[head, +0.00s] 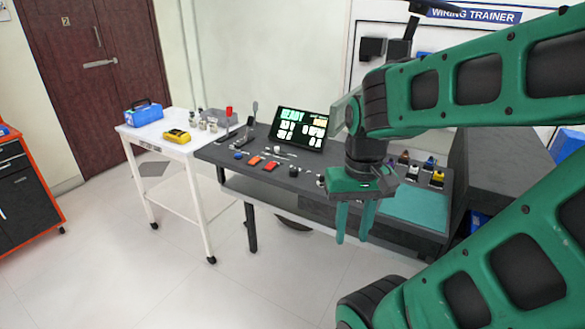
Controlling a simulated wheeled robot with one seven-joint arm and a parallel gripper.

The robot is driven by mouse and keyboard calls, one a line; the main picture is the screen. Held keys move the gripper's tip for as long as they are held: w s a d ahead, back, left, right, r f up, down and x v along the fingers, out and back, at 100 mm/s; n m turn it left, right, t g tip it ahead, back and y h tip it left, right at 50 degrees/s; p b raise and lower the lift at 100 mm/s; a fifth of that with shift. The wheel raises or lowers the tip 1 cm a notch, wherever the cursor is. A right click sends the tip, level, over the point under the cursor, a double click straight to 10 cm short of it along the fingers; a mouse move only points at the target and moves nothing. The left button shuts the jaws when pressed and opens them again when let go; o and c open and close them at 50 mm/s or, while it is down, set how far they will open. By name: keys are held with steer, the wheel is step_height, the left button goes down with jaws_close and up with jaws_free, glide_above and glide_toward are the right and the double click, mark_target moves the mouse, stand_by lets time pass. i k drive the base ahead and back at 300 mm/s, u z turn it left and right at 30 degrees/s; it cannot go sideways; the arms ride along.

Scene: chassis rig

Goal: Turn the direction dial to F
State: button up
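The control panel is a dark bench top (222,153) in the middle of the head view, left of my gripper. A small black knob (293,171) sits near its front edge, right of the orange switches. Another small grey knob (320,181) lies further right, close to my gripper. I cannot tell which is the direction dial, and no F mark is readable. My gripper (354,240) points down in front of the bench's front edge. Its two green fingers are apart, with nothing visible between them. My gripper and arm hide part of the bench behind them.
A tilted screen (299,129) reads READY. A blue button (239,155), orange switches (263,163) and upright levers (252,117) stand on the bench. A white cart (150,137) with a yellow meter (177,136) adjoins it on the left. The floor in front is clear.

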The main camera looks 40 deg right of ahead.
mark_target(294, 172)
steer(key=i, duration=1)
